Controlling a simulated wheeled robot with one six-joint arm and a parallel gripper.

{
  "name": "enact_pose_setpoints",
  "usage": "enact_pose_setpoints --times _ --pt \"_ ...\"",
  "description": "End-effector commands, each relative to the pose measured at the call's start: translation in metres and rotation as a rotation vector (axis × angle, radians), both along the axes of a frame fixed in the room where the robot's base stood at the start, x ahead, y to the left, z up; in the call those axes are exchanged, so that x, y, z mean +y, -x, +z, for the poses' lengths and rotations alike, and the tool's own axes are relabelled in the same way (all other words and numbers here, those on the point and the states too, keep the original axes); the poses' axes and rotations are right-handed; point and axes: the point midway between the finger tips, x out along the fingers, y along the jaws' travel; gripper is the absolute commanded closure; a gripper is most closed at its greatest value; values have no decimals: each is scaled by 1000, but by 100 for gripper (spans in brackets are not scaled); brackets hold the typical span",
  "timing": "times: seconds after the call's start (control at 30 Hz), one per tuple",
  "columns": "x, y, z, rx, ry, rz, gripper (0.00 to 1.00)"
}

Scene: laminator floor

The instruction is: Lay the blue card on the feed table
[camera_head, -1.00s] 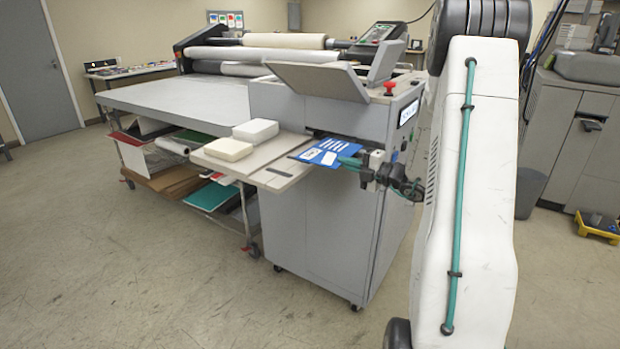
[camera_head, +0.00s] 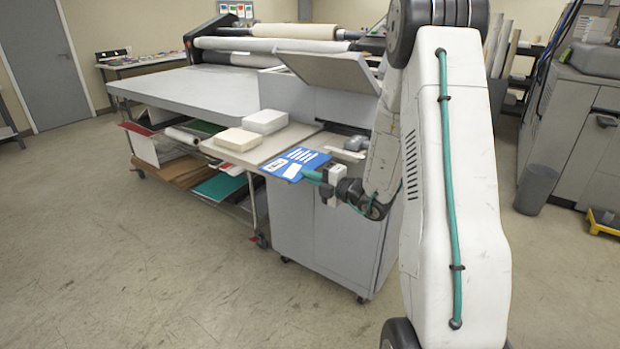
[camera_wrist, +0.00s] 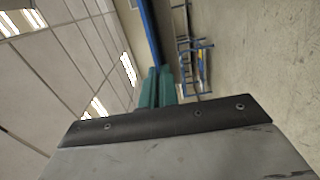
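The blue card (camera_head: 297,162), with white print, is in my gripper (camera_head: 314,176). The teal fingers are shut on its near right edge. The card appears roughly flat, at the right part of the beige feed table (camera_head: 270,146) on the grey machine's front; whether it touches the surface I cannot tell. In the wrist view the card (camera_wrist: 149,35) shows nearly edge-on as a thin blue strip beyond my teal fingers (camera_wrist: 158,75).
A white block (camera_head: 265,121) and a cream block (camera_head: 237,139) sit on the feed table's left part. The grey machine's tilted panel (camera_head: 330,72) rises behind. A wide grey table (camera_head: 185,90) extends left. A grey bin (camera_head: 535,190) stands right.

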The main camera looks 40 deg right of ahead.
Motion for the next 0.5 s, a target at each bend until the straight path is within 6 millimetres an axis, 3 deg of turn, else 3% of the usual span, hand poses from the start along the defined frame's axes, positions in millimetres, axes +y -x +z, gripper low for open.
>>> enact_pose_setpoints --times 0.37,0.47,0.5 --pt "0 0 -6 -1 1 0 100" --pt "0 0 -6 -2 2 0 76" --pt "0 0 -6 -2 2 0 76"
